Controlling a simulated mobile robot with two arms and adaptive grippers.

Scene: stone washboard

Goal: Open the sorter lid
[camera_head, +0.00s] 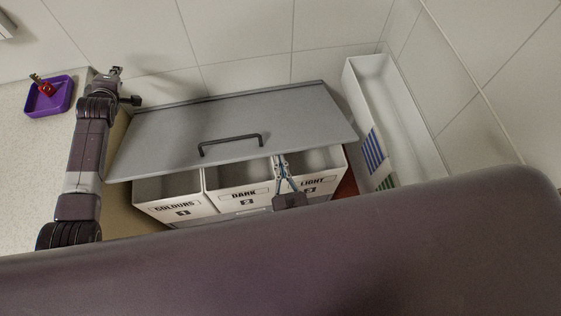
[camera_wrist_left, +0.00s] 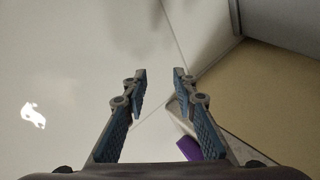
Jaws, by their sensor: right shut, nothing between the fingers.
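The sorter is a white box with three compartments, labelled COLOURS (camera_head: 178,207), DARK (camera_head: 243,196) and LIGHT (camera_head: 322,186). Its flat grey lid (camera_head: 180,135) is tilted up; its front edge stands clear of the compartments, whose insides partly show. A dark bar handle (camera_head: 231,139) is on the lid near that edge. My right gripper (camera_head: 283,160) is shut and empty. Its fingertips are at the lid's front edge, right of the handle; I cannot tell whether they touch. My left gripper (camera_wrist_left: 160,73) is open and empty, beyond the lid's left end.
A white bin (camera_head: 410,128) with striped blue and green pieces stands right of the sorter. A purple tray (camera_head: 60,104) holding a small red object (camera_head: 46,89) sits on the pale counter (camera_head: 30,150) at left. A tiled wall (camera_head: 235,30) closes the back.

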